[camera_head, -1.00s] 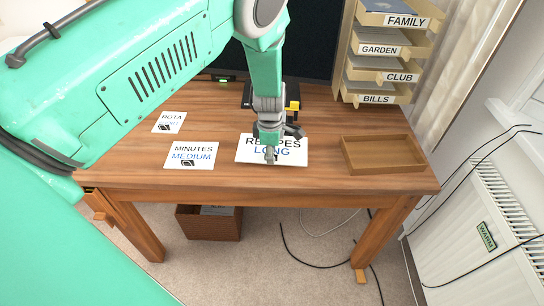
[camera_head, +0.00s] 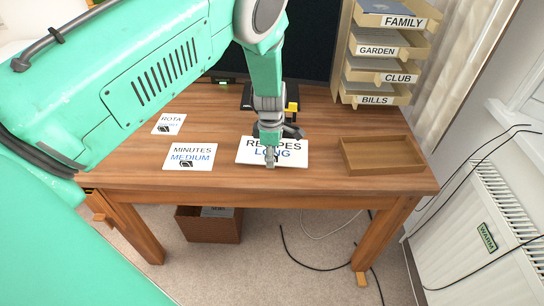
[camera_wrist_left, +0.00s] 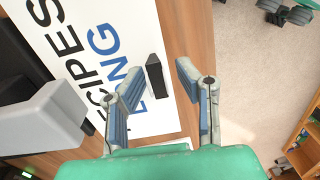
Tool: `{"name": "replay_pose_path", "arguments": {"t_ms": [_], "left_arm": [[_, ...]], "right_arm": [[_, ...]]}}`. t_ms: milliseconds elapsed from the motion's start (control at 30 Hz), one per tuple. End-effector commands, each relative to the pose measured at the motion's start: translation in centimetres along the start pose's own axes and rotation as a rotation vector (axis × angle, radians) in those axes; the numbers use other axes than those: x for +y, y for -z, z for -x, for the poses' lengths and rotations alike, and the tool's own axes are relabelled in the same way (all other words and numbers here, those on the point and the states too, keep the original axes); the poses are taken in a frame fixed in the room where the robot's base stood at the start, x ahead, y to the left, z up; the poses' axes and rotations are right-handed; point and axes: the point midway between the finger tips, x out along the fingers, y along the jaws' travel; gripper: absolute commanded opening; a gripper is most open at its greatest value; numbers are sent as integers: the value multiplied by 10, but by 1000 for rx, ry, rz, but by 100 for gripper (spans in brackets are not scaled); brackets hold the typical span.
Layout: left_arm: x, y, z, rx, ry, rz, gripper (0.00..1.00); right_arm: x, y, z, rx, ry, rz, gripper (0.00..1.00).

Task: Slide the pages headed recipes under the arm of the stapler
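The white pages headed RECIPES, with LONG in blue below (camera_head: 245,155), lie on the desk near its front edge. They fill much of the left wrist view (camera_wrist_left: 70,20). My left gripper (camera_head: 270,158) is over their front part; in the wrist view its two fingers (camera_wrist_left: 160,95) are apart, with a small black shape between them at the pages' edge. Whether they touch the pages is unclear. A black and yellow device (camera_head: 293,106), apparently the stapler, stands behind the pages, partly hidden by my left arm. My right gripper is out of view.
MINUTES pages (camera_head: 190,150) and a ROTA sheet (camera_head: 169,118) lie to the left. An empty wooden tray (camera_head: 383,168) sits right. Labelled racks (camera_head: 375,98) stand at the back right. The desk (camera_head: 325,155) is bare between pages and tray.

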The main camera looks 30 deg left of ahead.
Motion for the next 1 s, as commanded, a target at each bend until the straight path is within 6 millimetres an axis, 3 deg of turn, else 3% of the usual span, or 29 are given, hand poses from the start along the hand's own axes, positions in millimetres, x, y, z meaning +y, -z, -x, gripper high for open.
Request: {"name": "replay_pose_path", "arguments": {"t_ms": [367,1000], "left_arm": [[1,0,3,-3,-3,-1,37],[0,-1,41,-3,-4,-1,37]], "right_arm": [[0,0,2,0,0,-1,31],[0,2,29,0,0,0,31]]}}
